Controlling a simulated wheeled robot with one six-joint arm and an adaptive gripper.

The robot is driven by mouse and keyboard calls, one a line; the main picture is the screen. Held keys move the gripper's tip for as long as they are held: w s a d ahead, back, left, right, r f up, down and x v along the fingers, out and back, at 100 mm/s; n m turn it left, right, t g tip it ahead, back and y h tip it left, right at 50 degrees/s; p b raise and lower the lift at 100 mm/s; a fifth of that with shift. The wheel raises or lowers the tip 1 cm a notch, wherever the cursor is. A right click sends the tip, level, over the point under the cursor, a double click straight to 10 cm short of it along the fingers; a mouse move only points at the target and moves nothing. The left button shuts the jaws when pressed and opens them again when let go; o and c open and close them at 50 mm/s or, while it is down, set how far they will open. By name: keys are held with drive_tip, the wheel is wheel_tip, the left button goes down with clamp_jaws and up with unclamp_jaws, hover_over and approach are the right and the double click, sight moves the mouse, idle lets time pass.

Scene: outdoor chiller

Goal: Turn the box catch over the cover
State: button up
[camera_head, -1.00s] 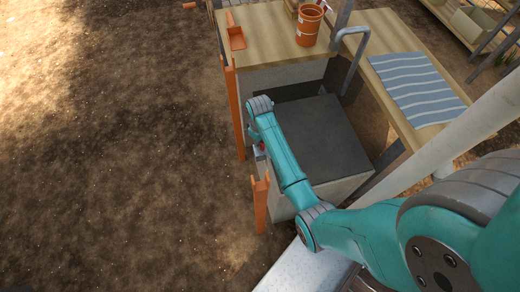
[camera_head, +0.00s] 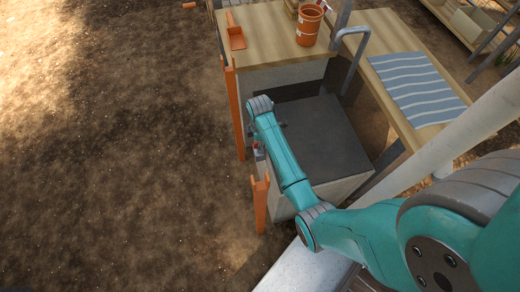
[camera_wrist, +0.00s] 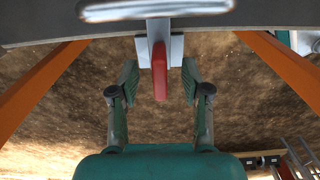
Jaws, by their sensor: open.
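The box catch (camera_wrist: 159,70) is a red lever on a grey plate, seen in the wrist view hanging at the edge of the box. The dark grey cover (camera_head: 325,140) lies on the pale box (camera_head: 343,188) in the head view. My gripper (camera_wrist: 160,77) is open, with one finger on each side of the red lever. Gaps show between the lever and both fingers, so it is not gripped. In the head view my forearm hides most of the catch area, and only a small red and grey bit shows there.
Orange posts (camera_head: 235,110) (camera_head: 261,205) stand on the box's left side. A wooden counter (camera_head: 270,40) behind holds an orange pot (camera_head: 308,25) and an orange tray (camera_head: 236,38). A bench with a striped cloth (camera_head: 415,85) is at right. Bare ground lies open at left.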

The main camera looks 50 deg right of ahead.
drive_tip(key=shift+o, duration=0.9)
drive_tip(key=shift+r, duration=3.55)
drive_tip(key=shift+f, duration=0.1)
